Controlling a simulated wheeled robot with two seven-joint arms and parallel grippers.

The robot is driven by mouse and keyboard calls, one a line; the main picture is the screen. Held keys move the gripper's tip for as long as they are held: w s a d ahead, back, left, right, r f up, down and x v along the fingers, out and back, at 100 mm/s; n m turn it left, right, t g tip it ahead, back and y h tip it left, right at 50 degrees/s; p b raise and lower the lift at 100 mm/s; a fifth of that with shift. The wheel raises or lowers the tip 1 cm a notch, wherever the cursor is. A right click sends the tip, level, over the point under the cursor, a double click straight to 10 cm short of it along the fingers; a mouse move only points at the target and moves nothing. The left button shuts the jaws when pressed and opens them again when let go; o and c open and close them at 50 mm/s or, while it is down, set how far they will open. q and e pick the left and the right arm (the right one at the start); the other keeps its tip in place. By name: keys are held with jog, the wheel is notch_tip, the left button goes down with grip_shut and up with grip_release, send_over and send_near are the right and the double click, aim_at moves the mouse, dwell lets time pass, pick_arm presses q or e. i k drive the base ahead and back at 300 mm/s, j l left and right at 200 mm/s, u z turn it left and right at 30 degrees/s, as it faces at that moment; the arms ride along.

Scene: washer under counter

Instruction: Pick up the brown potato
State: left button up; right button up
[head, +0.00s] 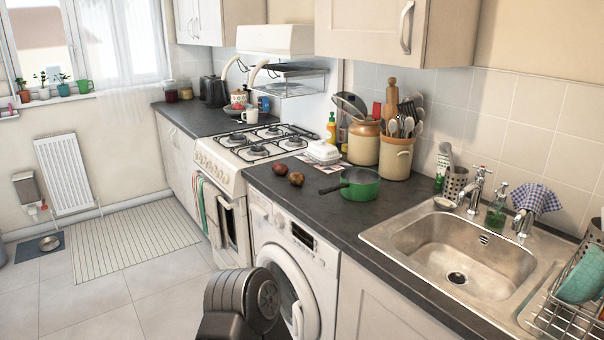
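Two small round brown items lie on the dark counter above the washing machine, left of the green pan. The left one (280,170) is reddish brown. The right one (296,179) is a duller brown and sits slightly nearer to me. Both are small in the picture, and I cannot tell for certain which is the brown potato. They lie close together with a small gap. Neither of my grippers shows; only a dark rounded part of my arm is at the bottom, in front of the washer door.
The green saucepan (361,188) stands right of the items, its dark handle pointing towards them. Behind are a white butter dish (323,151) and utensil pots. The gas stove (258,142) is to the left, the sink (456,262) to the right. The counter's front strip is clear.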

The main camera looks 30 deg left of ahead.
aim_at(297, 179)
jog(key=i+j+z, duration=0.15)
jog(key=j+z, duration=0.25)
jog(key=j, duration=1.15)
jog(key=k+j+z, duration=0.1)
jog(key=j+z, duration=0.35)
jog(key=j, duration=1.1)
